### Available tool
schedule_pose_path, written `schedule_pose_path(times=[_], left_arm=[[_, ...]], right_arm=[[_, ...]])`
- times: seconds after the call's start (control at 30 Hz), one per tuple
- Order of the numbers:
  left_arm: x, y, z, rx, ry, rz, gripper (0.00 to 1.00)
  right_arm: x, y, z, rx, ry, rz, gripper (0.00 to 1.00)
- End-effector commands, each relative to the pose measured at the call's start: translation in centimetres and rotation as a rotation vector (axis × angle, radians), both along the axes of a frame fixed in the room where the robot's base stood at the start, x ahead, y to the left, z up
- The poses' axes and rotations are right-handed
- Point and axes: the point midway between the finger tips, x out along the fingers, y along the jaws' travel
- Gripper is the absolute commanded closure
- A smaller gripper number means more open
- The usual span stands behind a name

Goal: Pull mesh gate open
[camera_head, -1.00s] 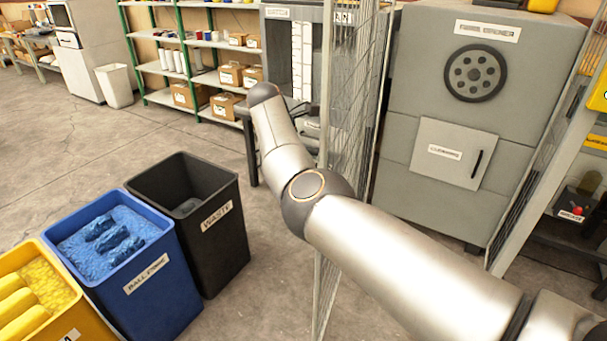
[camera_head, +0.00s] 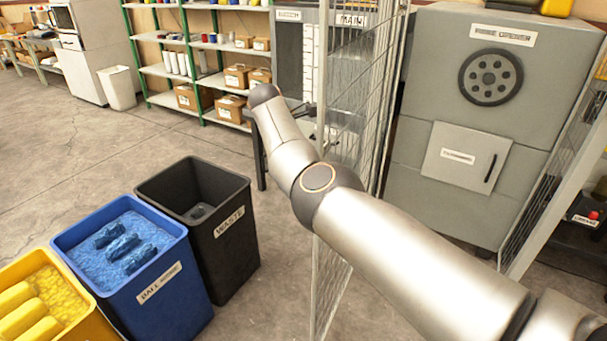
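The mesh gate (camera_head: 362,85) is a tall wire panel in a light metal frame, seen at a steep angle in the middle of the head view. To its right, an open gap shows a grey machine. My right arm (camera_head: 410,245) comes in from the lower right, crosses in front of the gate's lower part and bends up to a dark joint left of the gate's near edge. Beyond that joint, my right gripper is mostly hidden, and I cannot tell whether it touches the gate or is open or shut. My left gripper is out of view.
The grey machine (camera_head: 430,95) has a round vent and a small handled door. Another mesh panel (camera_head: 552,170) stands at right. Black waste (camera_head: 232,255), blue (camera_head: 170,305) and yellow (camera_head: 85,325) bins stand at lower left. Shelves (camera_head: 160,72) stand behind. Floor at left is clear.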

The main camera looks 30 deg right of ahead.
Motion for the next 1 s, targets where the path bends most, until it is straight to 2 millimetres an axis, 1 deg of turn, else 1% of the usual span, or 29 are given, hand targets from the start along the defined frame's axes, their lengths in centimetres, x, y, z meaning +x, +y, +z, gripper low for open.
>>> schedule_pose_path(times=[0.2, 0.23, 0.4, 0.5, 0.77, 0.87, 1.0], left_arm=[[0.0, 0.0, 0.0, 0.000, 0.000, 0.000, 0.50], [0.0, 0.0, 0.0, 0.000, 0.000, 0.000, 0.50], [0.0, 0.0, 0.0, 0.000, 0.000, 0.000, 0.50], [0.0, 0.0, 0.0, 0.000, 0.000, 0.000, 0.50], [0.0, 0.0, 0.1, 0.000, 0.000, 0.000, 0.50], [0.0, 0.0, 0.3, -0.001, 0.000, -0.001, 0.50], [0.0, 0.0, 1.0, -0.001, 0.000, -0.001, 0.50]], right_arm=[[0.0, -0.1, 0.1, -0.001, -0.001, -0.001, 1.00], [0.0, -0.1, 0.1, -0.001, -0.001, -0.001, 0.77], [0.0, -0.1, 0.1, 0.000, 0.000, -0.001, 0.57], [0.0, -0.1, 0.1, 0.000, 0.000, -0.001, 0.48], [0.0, 0.0, 0.1, 0.001, 0.000, 0.000, 0.48], [0.0, -0.2, 0.4, 0.001, 0.000, -0.001, 0.48], [-0.1, -0.6, 1.3, 0.001, 0.000, -0.002, 0.48]])
